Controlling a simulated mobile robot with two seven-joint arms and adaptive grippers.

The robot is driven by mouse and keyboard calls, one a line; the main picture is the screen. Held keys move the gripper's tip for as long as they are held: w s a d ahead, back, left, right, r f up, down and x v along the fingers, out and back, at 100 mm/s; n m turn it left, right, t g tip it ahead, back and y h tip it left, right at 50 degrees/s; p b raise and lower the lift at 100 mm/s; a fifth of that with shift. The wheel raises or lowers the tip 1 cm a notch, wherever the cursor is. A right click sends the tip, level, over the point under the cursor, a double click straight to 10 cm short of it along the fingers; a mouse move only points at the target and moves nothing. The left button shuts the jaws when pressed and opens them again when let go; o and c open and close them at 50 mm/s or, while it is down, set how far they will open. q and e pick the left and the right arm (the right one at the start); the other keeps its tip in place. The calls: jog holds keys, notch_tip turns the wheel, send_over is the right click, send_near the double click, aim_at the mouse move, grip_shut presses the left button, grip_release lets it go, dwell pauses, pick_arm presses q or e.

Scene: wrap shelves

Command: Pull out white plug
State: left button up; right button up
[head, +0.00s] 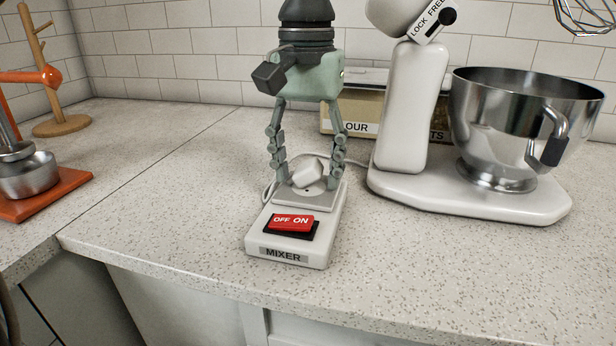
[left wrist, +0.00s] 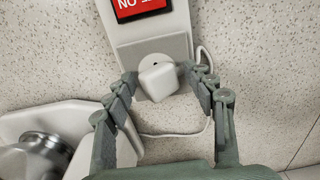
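The white plug (head: 307,170) sits in the grey socket plate at the back end of the white power strip (head: 258,243) labelled MIXER. It also shows in the left wrist view (left wrist: 158,77), with its white cord curving away behind it. My left gripper (head: 309,172) points down over the socket. Its fingers stand on either side of the plug, with small gaps visible on both sides, so it is open. In the left wrist view the fingertips (left wrist: 163,80) flank the plug near the socket plate. My right gripper is not in view.
A red OFF ON switch (head: 291,222) is at the front of the strip. A white stand mixer (head: 405,110) with a steel bowl (head: 500,125) stands close on the right. A box (head: 358,128) is behind.

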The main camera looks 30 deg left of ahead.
aim_at(308, 165)
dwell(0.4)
pick_arm(q)
grip_shut()
jog(key=shift+r, duration=3)
